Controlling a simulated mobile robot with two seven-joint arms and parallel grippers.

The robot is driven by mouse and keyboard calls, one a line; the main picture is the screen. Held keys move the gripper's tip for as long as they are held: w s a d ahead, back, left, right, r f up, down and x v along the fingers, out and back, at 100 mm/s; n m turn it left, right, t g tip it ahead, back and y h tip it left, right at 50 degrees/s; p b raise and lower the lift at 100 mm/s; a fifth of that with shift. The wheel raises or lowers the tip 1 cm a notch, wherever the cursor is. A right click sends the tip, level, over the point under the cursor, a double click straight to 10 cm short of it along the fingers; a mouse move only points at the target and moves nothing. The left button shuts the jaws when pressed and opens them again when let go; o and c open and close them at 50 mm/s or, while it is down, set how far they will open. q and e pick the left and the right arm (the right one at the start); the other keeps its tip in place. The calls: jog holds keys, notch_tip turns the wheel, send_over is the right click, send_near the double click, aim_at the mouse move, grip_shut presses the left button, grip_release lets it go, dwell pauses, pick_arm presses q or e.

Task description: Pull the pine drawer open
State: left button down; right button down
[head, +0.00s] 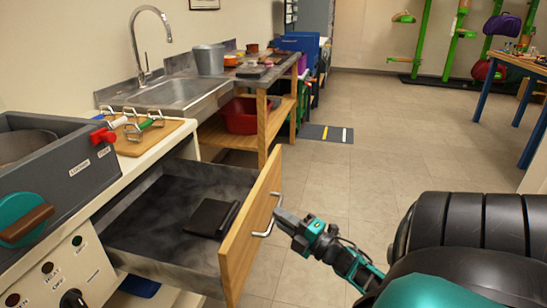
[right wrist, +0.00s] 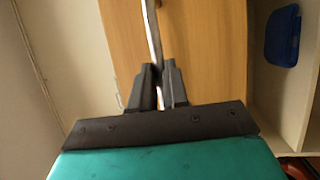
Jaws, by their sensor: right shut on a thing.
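The pine drawer (head: 253,228) stands pulled out from the counter, with its light wood front facing right. Its grey inside (head: 150,220) shows, with a dark flat object (head: 212,217) lying in it. A metal bar handle (head: 268,222) is on the front. My right gripper (head: 281,217) is at the handle. In the right wrist view the fingers (right wrist: 159,88) are shut around the handle bar (right wrist: 152,35), with the wood front (right wrist: 205,60) just beyond. My left gripper is in neither view.
A dark grey box (head: 60,185) with a red knob sits on the counter left of the drawer. A sink (head: 178,92) and a wooden shelf unit (head: 270,120) stand behind. The tiled floor (head: 350,160) right of the drawer is clear. A blue item (right wrist: 283,35) lies in an open compartment.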

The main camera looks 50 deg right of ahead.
dwell(0.3)
jog(key=c, duration=1.2)
grip_release()
jog(key=shift+o, duration=0.4)
jog(key=s+f, duration=0.2)
jog(key=s, duration=1)
jog(key=shift+s+f+p, duration=0.15)
jog(key=shift+s+p, duration=0.25)
